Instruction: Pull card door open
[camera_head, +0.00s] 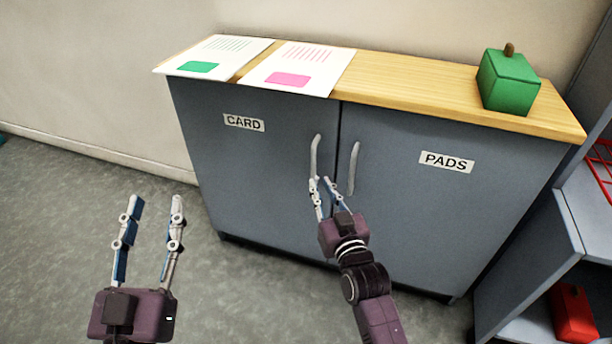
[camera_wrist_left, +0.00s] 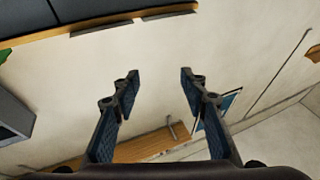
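The grey card door (camera_head: 235,165) is the left door of a cabinet, carries a CARD label (camera_head: 244,122) and looks closed. Its pale curved handle (camera_head: 316,152) is upright near the door's right edge. My right gripper (camera_head: 320,180) is at the handle's lower end, with its fingertips close together. I cannot tell whether they hold the handle. My left gripper (camera_head: 156,197) is open and empty, in front of the cabinet's left side. Its spread fingers also show in the left wrist view (camera_wrist_left: 156,75), with nothing between them.
The PADS door (camera_head: 430,210) with its own handle (camera_head: 353,168) stands close at the right. On the wooden top (camera_head: 410,80) lie two printed sheets and a green box (camera_head: 508,82). A grey shelf (camera_head: 540,260) stands at the far right. The floor (camera_head: 60,240) at left is clear.

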